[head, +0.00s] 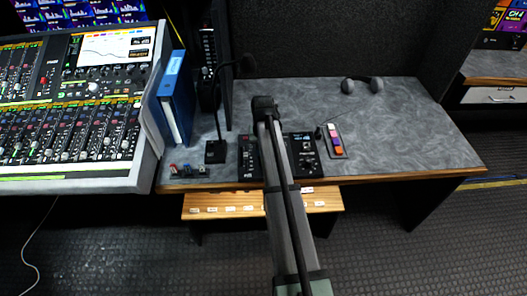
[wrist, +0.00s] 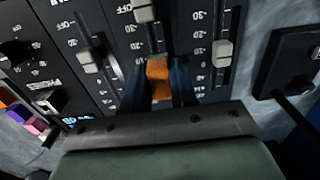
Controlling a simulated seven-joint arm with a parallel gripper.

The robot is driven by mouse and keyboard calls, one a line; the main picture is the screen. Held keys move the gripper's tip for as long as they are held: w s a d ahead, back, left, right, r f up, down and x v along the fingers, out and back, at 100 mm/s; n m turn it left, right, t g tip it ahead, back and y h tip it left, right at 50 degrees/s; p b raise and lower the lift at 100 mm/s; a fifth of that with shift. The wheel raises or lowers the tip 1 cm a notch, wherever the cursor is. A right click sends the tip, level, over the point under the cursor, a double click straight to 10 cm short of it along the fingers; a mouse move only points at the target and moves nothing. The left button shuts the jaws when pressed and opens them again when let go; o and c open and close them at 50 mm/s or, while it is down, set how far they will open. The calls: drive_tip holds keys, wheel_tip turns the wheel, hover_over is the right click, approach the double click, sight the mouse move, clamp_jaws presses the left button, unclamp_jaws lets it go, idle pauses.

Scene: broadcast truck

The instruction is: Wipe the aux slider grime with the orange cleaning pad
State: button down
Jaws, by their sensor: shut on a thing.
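The orange cleaning pad (wrist: 158,80) is held between the two dark blue fingers of my gripper (wrist: 159,84), in the wrist view. The pad is over the black slider panel (wrist: 108,50), close to its face; I cannot tell whether it touches. Light slider caps show at the left (wrist: 90,60), at the top middle (wrist: 144,10) and at the right (wrist: 222,53). I cannot make out the aux label or clear grime; the pad and fingers hide part of the panel. In the head view, my arm covers the middle of the panel (head: 247,158), and the pad is hidden.
A gooseneck microphone (head: 216,151) and a blue binder (head: 174,98) stand left of the panel. A coloured keypad (head: 335,140) lies to its right. Headphones (head: 362,84) lie at the back of the grey desk (head: 405,130). The desk's right side is clear.

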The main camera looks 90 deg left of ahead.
drive_tip(key=shift+a, duration=0.95)
drive_tip(key=d, duration=0.4)
drive_tip(key=shift+d, duration=0.2)
wheel_tip(320, 180, up, 8)
